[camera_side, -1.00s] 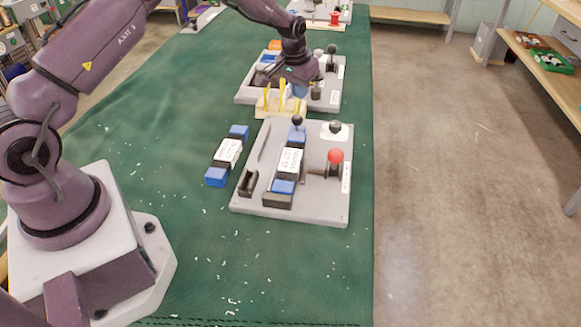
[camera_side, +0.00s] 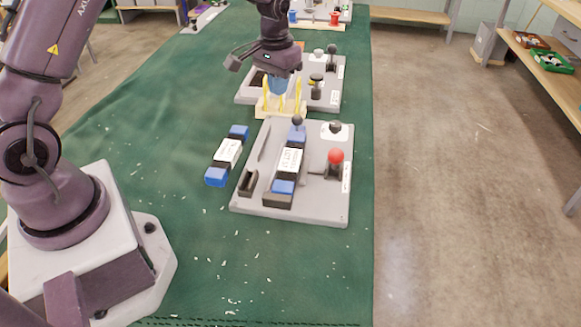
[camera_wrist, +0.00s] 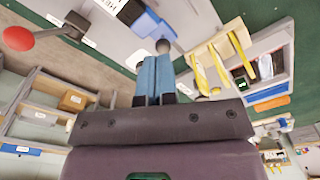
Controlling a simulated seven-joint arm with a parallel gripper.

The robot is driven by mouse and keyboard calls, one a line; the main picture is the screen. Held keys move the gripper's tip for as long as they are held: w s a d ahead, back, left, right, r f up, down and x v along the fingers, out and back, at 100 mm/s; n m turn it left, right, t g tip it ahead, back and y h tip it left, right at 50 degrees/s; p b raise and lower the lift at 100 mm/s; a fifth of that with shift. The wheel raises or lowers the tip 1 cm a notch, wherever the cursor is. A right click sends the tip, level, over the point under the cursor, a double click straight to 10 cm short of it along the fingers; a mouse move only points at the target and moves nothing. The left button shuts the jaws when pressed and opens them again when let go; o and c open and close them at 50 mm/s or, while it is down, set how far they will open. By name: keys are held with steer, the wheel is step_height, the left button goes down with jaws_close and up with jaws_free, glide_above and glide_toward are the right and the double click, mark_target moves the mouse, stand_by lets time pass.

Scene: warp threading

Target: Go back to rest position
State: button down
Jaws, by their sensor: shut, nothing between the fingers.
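My gripper (camera_side: 278,87) hangs with its blue fingers pointing down, just above or in front of the wooden rack with yellow pieces (camera_side: 280,108); I cannot tell the exact gap. In the wrist view the two blue fingers (camera_wrist: 154,78) are pressed together with nothing between them. The near grey board (camera_side: 325,205) carries a blue and black block with a white label (camera_side: 290,160), a red ball knob (camera_side: 335,156) and a dark ball knob (camera_side: 298,120). A similar blue and black block (camera_side: 228,151) lies on the green cloth to the left of this board.
A second grey board (camera_side: 330,95) stands behind the rack. Shelves with bins (camera_side: 545,55) stand at the right beyond open floor.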

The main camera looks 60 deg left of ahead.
steer(key=s+d+r+m+t, duration=0.1)
steer(key=s+d+r+t, duration=0.1)
steer(key=s+d+r, duration=0.3)
steer(key=s+d+r+m+t, duration=0.1)
steer(key=s+d+r+t, duration=0.2)
steer(key=s+r, duration=1)
steer(key=s+d, duration=0.3)
steer(key=s, duration=0.4)
steer(key=shift+d+r+m, duration=0.15)
steer(key=shift+r+m, duration=0.1)
steer(key=shift+m, duration=0.15)
stand_by(0.9)
